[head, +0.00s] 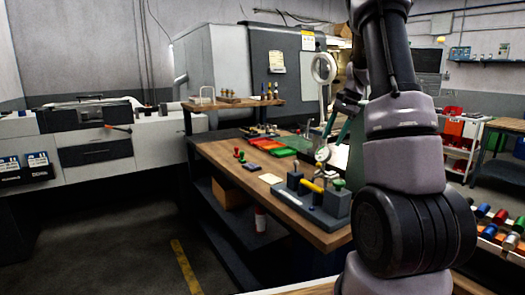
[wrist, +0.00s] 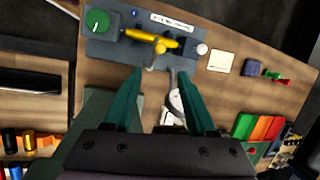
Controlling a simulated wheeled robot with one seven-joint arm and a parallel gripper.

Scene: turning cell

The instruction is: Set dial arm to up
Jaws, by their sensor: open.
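My gripper (wrist: 160,73) is open, its two green fingers apart and pointing at the bench. In the head view my gripper (head: 331,138) hangs above the fixture. A grey dial arm (wrist: 172,82) with a round pale dial (wrist: 176,102) shows between the fingers, nearer the right one. I cannot tell whether either finger touches it. The round dial also shows in the head view (head: 322,154), just below the fingers. The dark grey fixture base (wrist: 100,50) lies beyond the fingertips and carries a yellow handle (wrist: 152,39) and a green knob (wrist: 97,21).
The wooden bench (head: 225,156) also holds a pale card (head: 271,179), a dark blue block (wrist: 253,67), small red and green pieces (wrist: 278,78) and coloured trays (wrist: 257,127). A raised shelf (head: 225,104) stands behind. Open floor (head: 130,220) lies left of the bench.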

